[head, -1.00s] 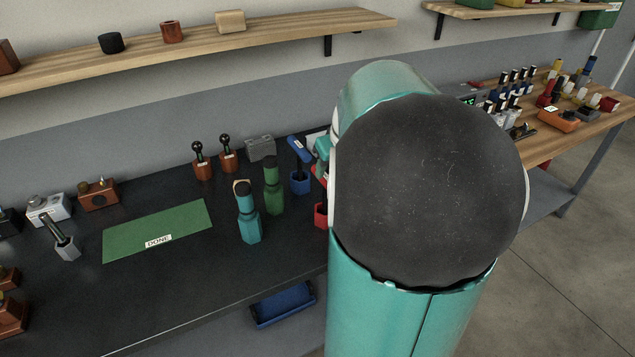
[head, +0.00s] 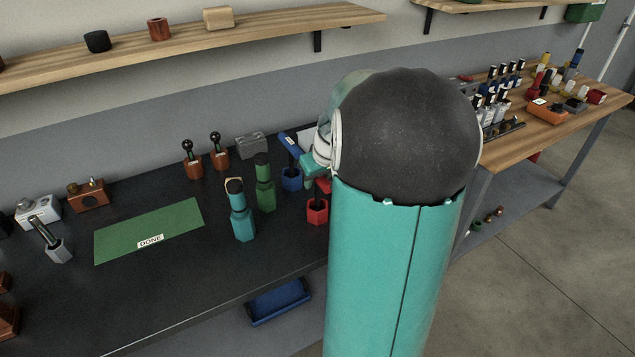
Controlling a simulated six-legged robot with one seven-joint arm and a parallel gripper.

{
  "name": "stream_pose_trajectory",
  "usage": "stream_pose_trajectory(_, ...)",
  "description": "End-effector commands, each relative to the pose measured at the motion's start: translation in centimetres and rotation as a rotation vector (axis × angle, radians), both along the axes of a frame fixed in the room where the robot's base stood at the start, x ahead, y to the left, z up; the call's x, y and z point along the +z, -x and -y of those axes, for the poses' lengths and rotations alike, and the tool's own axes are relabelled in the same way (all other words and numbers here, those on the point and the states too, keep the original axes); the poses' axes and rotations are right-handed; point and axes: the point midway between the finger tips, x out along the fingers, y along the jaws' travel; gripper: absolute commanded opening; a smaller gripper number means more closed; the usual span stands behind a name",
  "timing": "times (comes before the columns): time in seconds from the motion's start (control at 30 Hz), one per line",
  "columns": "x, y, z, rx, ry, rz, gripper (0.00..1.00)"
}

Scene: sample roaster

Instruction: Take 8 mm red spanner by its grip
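A red hexagonal holder (head: 317,211) stands on the dark bench, just left of my arm. A red handle (head: 324,187) shows above it, partly hidden by my arm; I take it for the red spanner, but any 8 mm marking is not readable. My gripper (head: 312,166) is mostly hidden behind my arm; only some teal parts show, close above the red handle. Whether its fingers touch the handle, or are open or shut, cannot be seen.
A blue tool in a blue holder (head: 291,180), a green one (head: 264,184) and a teal one (head: 241,212) stand close by on the left. A green DONE mat (head: 140,225) lies further left. A wooden shelf (head: 270,32) runs above the bench.

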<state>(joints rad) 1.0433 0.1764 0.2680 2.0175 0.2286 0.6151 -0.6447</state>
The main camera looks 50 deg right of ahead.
Motion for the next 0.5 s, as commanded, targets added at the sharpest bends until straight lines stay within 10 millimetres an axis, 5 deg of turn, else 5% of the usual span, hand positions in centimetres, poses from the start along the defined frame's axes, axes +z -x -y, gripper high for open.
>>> stream_pose_trajectory(0.03, 0.01, 0.00, 0.00, 0.000, 0.000, 0.000, 0.25)
stream_pose_trajectory(0.17, 0.02, 0.01, 0.00, 0.000, 0.000, 0.000, 0.00)
stream_pose_trajectory(0.5, 0.15, -0.04, 0.01, 0.000, 0.001, 0.001, 0.00)
